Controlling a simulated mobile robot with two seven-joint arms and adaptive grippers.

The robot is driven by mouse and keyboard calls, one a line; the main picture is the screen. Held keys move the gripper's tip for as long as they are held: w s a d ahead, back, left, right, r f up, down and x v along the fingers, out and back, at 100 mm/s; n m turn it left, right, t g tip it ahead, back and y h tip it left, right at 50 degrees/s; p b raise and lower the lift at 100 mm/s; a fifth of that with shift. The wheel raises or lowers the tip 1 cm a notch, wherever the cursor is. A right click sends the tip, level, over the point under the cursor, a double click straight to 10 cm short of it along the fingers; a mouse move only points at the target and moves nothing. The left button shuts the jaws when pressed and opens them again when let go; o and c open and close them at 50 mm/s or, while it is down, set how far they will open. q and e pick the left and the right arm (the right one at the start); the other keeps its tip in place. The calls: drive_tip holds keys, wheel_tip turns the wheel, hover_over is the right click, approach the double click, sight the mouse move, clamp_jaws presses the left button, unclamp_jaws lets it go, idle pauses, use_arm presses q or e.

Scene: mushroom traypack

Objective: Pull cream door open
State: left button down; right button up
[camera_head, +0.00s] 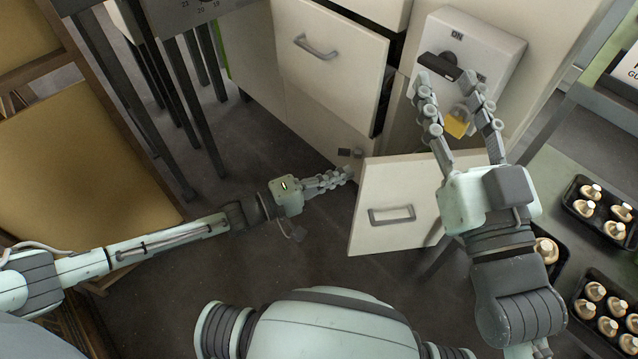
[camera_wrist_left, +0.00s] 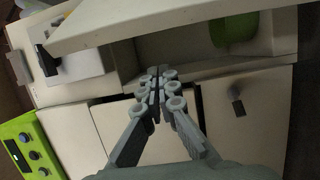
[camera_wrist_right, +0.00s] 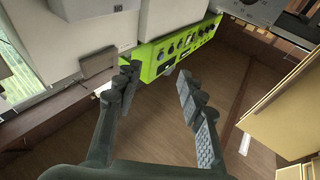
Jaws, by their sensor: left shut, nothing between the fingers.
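In the head view a cream panel with a silver handle (camera_head: 390,215) stands out at lower centre. Another cream front (camera_head: 330,70) with a silver handle is further back. A cream door (camera_wrist_left: 245,115) with a small dark knob (camera_wrist_left: 237,103) shows in the left wrist view, right of the fingers. My left gripper (camera_head: 348,174) is shut and empty, low beside the open panel's upper left corner; its closed fingertips (camera_wrist_left: 158,76) are apart from the knob. My right gripper (camera_head: 446,77) is open and empty, and overlaps the switch box in the head view.
A white switch box (camera_head: 495,50) with a dark lever and yellow padlock is on the cabinet. Mushroom trays (camera_head: 575,205) lie at right. Dark legs stand at upper left. A green control panel (camera_wrist_right: 185,48) shows in the right wrist view. Dark floor is free left of my left gripper.

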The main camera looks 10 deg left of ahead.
use_arm(q)
drive_tip(key=shift+s+d, duration=0.55)
drive_tip(key=shift+s, duration=0.2)
drive_tip(key=shift+s+d, duration=0.55)
drive_tip(key=shift+s, duration=0.2)
use_arm(e)
drive_tip(key=shift+w+d+f+g, duration=0.1)
drive_tip(key=shift+w+f+g, duration=0.15)
drive_tip(key=shift+f, duration=0.25)
use_arm(q)
drive_tip(key=shift+s, duration=0.15)
use_arm(e)
drive_tip(key=shift+s, duration=0.1)
